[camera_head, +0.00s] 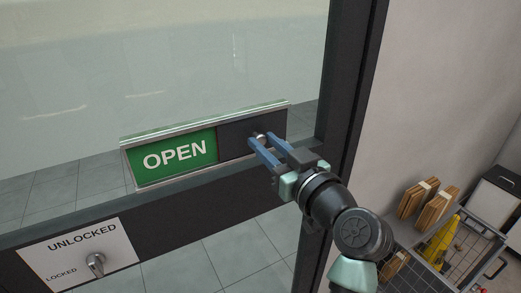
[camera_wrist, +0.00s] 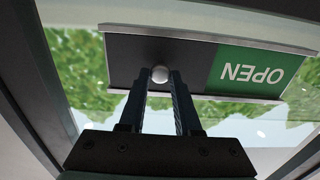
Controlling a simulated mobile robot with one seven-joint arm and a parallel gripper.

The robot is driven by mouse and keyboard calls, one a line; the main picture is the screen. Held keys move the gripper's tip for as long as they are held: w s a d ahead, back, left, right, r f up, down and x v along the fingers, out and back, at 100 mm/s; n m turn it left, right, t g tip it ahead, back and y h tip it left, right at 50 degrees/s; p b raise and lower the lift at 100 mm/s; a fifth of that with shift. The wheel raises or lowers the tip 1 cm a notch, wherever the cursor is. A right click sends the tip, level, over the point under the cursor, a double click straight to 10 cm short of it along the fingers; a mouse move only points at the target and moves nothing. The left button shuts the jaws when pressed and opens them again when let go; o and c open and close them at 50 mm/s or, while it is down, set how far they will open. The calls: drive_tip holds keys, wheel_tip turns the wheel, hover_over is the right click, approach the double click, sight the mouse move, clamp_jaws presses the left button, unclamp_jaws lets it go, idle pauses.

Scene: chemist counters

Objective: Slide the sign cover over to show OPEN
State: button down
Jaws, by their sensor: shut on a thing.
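The sign holder (camera_head: 152,186) is a silver-railed frame on the glass door. Its green panel with white OPEN lettering (camera_head: 176,156) shows on the left in the head view. The dark sliding cover (camera_head: 237,136) sits at the right part of the holder. My gripper (camera_head: 258,143) is shut on the cover's small round knob (camera_head: 260,135). In the wrist view the fingers (camera_wrist: 160,82) meet at the pale knob (camera_wrist: 160,74); the cover (camera_wrist: 128,52) is behind it and the green OPEN panel (camera_wrist: 252,72) is beside it, upside down.
Below the sign, a white plate (camera_head: 80,255) reads UNLOCKED and LOCKED, with a metal turn knob (camera_head: 96,263). The dark door frame (camera_head: 345,100) stands just right of the sign. A wire cart (camera_head: 450,260) with wooden items and a yellow object stands at lower right.

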drive_tip(key=shift+d, duration=0.3)
drive_tip(key=c, duration=0.6)
unclamp_jaws()
drive_tip(key=shift+w, duration=0.15)
drive_tip(key=shift+c, duration=0.2)
drive_tip(key=shift+s, duration=0.25)
drive_tip(key=b+v, duration=0.2)
drive_tip(key=v, duration=1)
drive_tip(key=shift+s+d, duration=0.2)
drive_tip(key=shift+d, duration=0.05)
